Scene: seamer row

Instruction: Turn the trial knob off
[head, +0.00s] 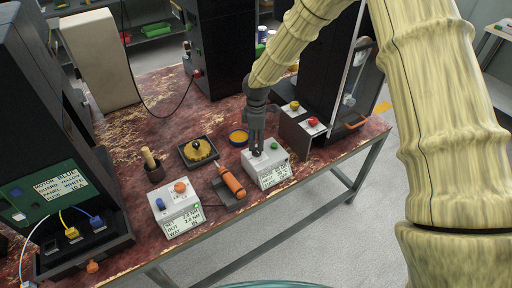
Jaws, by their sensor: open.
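A white control box (272,176) with a printed label on its front stands near the table's front edge. The label is too small to read surely, and I see no clear mark naming the trial knob.
Another white box (182,224) with blue and orange knobs stands to the left. Between them lies an orange tool (231,182) on a dark holder. Tall black machines (330,85) flank the space.

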